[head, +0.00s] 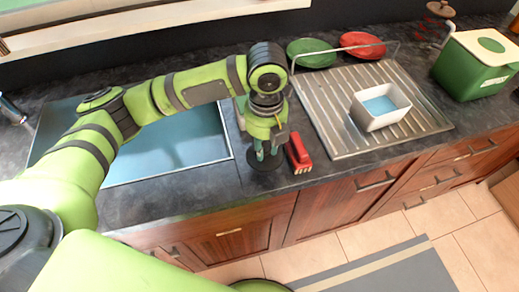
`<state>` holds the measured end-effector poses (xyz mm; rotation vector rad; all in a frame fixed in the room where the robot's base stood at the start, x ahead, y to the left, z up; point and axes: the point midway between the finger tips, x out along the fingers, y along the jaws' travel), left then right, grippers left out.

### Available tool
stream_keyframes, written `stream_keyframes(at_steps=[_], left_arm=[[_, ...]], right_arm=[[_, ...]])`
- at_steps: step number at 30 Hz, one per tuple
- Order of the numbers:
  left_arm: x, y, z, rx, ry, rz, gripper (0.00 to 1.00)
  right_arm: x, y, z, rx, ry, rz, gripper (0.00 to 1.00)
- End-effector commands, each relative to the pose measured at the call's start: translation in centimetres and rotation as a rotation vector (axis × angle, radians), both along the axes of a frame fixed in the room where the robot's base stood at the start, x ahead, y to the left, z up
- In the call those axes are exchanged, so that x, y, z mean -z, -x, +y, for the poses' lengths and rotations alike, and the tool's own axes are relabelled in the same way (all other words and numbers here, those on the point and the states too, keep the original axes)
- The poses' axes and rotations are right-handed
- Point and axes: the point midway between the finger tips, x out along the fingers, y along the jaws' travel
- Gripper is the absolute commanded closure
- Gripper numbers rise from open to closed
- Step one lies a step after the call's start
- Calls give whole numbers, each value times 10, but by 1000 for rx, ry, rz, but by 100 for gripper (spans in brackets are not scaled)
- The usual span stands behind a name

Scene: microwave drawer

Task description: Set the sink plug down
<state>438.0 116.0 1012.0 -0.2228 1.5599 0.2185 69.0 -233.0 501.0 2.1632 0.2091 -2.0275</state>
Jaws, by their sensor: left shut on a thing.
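My left gripper (266,148) points down over the counter strip between the sink and the drainer. It is shut on the sink plug (262,164), a dark round disc just below the fingertips. The plug is at or very near the counter top; I cannot tell whether it touches. The fingers hide part of it. The sink (180,150), with a bluish basin, lies to the left, partly hidden by my left arm. My right gripper is not in view.
A red brush (298,152) lies close to the right of the gripper. A green bin (478,66) stands at the right. The counter's front edge is near.

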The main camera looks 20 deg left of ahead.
Motion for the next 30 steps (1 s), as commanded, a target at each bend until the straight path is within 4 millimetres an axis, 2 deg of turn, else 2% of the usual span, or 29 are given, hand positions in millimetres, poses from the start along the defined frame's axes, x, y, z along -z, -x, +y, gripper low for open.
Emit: stream_keyframes(at_steps=[3, 7, 12, 15, 26, 27, 28, 30], left_arm=[[6, -3, 12, -2, -1, 0, 100], [16, -3, 14, 1, 0, 3, 100], [40, -3, 14, 0, 0, 3, 100], [48, -3, 14, 1, -1, 0, 100], [52, -3, 14, 1, 0, -1, 100], [52, -3, 14, 1, 0, -1, 65], [52, -3, 14, 1, 0, -1, 53], [52, -3, 14, 1, 0, -1, 50]], right_arm=[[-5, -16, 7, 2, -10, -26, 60], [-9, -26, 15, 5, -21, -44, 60], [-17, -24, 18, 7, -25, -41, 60], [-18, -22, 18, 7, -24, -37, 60], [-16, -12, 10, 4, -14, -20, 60], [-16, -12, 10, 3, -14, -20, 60], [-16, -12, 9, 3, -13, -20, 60], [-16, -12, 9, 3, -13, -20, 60]])
